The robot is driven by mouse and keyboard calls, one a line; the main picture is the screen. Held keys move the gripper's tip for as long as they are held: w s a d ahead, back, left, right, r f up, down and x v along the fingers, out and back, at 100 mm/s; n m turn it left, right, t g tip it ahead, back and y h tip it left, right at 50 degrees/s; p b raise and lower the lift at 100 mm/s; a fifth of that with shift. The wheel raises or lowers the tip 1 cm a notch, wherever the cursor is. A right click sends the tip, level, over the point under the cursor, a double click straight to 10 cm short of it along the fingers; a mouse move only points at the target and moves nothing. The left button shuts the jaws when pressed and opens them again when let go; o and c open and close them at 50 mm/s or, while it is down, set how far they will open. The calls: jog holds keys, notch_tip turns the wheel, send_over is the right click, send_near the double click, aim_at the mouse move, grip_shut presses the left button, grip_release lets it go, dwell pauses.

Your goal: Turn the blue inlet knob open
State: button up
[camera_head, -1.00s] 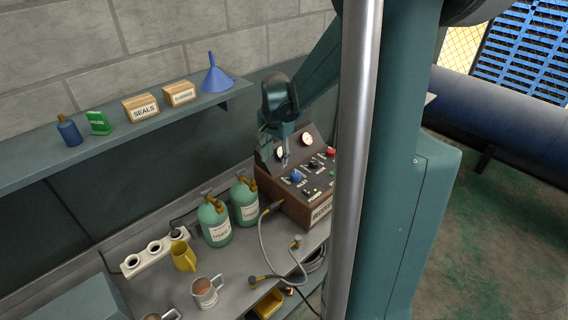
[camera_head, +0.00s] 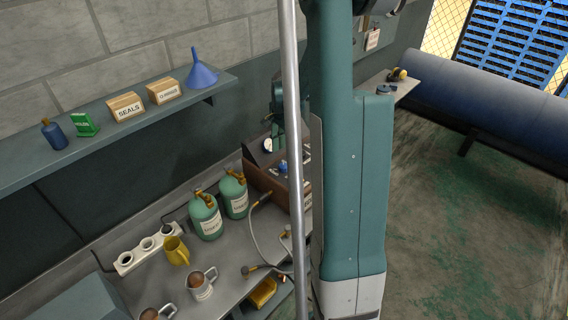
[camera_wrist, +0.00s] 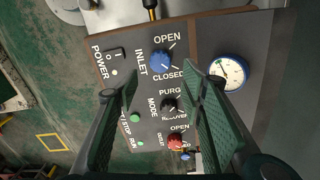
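The blue inlet knob (camera_wrist: 162,61) is on the dark control panel (camera_wrist: 140,75), between the labels OPEN and CLOSED. Its pointer direction is too small to tell. In the head view the blue knob (camera_head: 283,167) shows partly beside my column. My gripper (camera_wrist: 160,82) is open and empty, with its green fingers spread left and right below the knob in the wrist view. The fingers appear apart from the knob; the height gap is hard to judge. In the head view my gripper (camera_head: 278,112) is above the machine, and its fingertips are mostly hidden.
The panel also bears a black mode knob (camera_wrist: 168,103), a red outlet knob (camera_wrist: 176,142), a power switch (camera_wrist: 114,54) and a round gauge (camera_wrist: 229,72). Green bottles (camera_head: 206,217), mugs (camera_head: 201,284) and a hose (camera_head: 257,235) are on the bench beside the machine.

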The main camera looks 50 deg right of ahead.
aim_at(284, 165)
jog(key=shift+f, duration=0.15)
jog(key=shift+f+p, duration=0.35)
jog(key=shift+f, duration=3.4)
jog(key=c, duration=0.9)
